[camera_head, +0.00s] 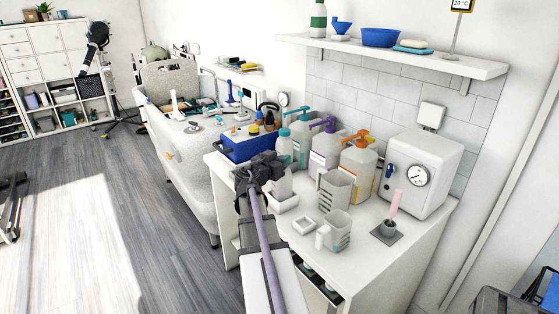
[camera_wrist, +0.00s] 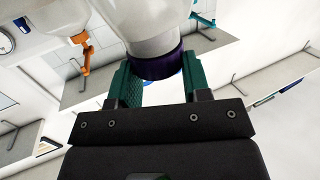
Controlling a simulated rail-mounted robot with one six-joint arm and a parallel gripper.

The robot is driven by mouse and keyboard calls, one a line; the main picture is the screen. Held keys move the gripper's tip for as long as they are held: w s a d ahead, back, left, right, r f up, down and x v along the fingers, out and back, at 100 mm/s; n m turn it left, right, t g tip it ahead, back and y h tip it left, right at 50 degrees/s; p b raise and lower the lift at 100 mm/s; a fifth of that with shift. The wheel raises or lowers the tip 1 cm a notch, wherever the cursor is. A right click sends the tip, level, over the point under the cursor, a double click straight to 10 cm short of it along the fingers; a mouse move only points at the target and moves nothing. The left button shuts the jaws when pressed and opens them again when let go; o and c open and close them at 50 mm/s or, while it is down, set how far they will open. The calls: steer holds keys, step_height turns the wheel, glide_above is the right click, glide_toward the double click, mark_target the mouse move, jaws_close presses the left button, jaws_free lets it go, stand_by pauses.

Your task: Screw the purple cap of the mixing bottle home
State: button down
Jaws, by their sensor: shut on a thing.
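The purple cap (camera_wrist: 160,66) sits on the translucent white mixing bottle (camera_wrist: 150,25) in the wrist view, where the picture is turned over. My gripper's green fingers (camera_wrist: 160,76) stand on both sides of the cap and are shut on it. In the head view my gripper (camera_head: 264,166) is at the near left end of the white counter. The mixing bottle (camera_head: 284,184) shows just right of it, partly covered by the gripper. The cap is hidden there, and I cannot tell how far it is turned.
Close behind stand large bottles with a teal pump (camera_head: 301,132), a purple pump (camera_head: 325,142) and an orange pump (camera_head: 358,160). A blue box (camera_head: 245,147) is at the left.

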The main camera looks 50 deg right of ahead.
steer(key=shift+w, duration=0.1)
steer(key=m+g, duration=0.1)
steer(key=g, duration=0.1)
steer(key=w+m+g, duration=0.1)
steer(key=shift+d+m+g, duration=0.15)
steer(key=shift+m+g, duration=0.15)
steer(key=shift+g, duration=0.1)
steer(key=shift+m+g+y, duration=0.3)
steer(key=shift+m+g, duration=0.4)
steer(key=shift+g, duration=0.3)
steer(key=shift+s+m+g, duration=0.25)
steer(key=shift+m+g, duration=0.05)
steer(key=shift+g, duration=0.1)
